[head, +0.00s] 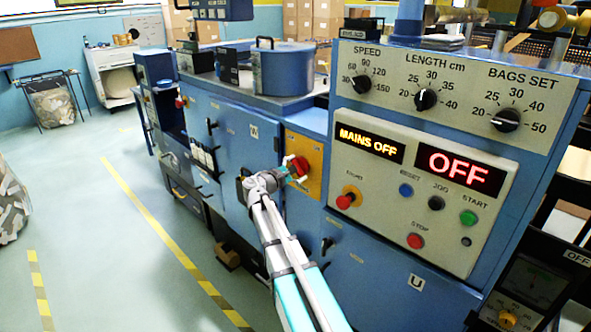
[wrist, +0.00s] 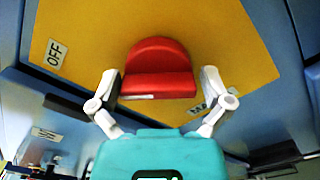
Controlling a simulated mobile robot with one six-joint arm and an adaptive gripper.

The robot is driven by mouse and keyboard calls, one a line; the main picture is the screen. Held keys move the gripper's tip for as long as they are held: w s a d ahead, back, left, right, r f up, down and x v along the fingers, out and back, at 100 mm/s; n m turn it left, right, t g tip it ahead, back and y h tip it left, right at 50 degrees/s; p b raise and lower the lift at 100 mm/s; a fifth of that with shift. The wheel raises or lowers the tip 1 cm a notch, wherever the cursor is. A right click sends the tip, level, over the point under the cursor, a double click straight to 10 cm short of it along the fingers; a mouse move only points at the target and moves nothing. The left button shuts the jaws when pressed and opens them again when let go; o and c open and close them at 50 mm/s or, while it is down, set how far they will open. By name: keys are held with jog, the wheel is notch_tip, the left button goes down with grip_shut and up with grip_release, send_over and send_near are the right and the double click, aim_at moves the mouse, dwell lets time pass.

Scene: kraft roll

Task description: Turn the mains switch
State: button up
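The mains switch (head: 298,167) is a red knob on a yellow plate (head: 304,148) on the front of the blue machine. The switch also shows large in the wrist view (wrist: 158,74), with a rounded top and a flat lower bar lying level. A label reading OFF (wrist: 55,53) is at the plate's left; another label at the right is partly hidden by a finger. My gripper (head: 293,170) is at the switch, one finger on each side.
A control panel (head: 408,205) right of the switch carries lit displays reading MAINS OFF (head: 369,142) and OFF (head: 461,172), with several buttons. Dials (head: 425,99) sit above it. A blue cabinet door (head: 240,150) is left of the switch. Open floor (head: 110,250) lies at the left.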

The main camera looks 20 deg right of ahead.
jog(key=c, duration=0.6)
jog(key=shift+a, duration=0.2)
jog(key=shift+d, duration=0.1)
